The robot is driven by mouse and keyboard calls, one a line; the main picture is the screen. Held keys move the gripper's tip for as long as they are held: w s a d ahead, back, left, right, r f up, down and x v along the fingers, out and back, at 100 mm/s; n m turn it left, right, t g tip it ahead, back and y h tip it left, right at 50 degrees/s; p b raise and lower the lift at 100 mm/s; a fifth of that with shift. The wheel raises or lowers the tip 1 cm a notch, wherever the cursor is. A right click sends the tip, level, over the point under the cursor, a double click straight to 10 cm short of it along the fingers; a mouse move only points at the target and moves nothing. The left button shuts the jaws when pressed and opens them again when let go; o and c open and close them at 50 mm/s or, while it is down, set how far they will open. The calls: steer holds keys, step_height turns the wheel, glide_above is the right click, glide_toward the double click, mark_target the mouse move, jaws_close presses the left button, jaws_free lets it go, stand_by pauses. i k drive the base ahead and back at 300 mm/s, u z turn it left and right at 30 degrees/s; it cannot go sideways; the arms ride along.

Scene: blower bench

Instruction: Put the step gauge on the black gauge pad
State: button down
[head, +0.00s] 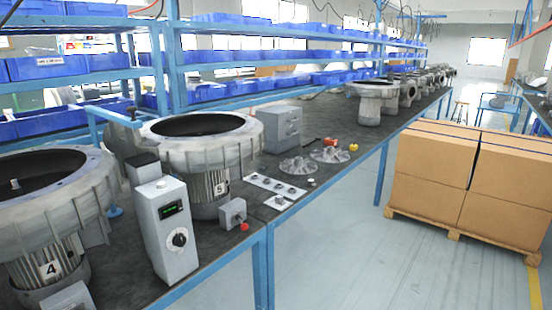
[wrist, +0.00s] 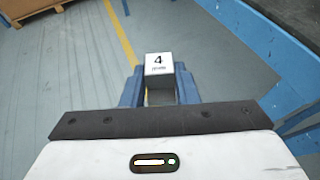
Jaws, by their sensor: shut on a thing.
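The lower part of the block is mostly hidden by the fingers. My gripper does not show in the head view.
Large blower housings (head: 205,130) stand on the bench, with a grey control box (head: 165,230) in front. A white strip with knobs (head: 275,187) and metal impellers (head: 298,166) lie further along. Cartons on a pallet (head: 455,235) stand at right. Floor between is clear.

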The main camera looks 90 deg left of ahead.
mark_target(143, 159)
steer(key=u, duration=0.05)
steer(key=k, duration=1.55)
steer(key=u, duration=0.45)
steer(key=i, duration=0.2)
steer(key=u, duration=2.3)
steer(key=i, duration=0.45)
steer(key=u, duration=0.3)
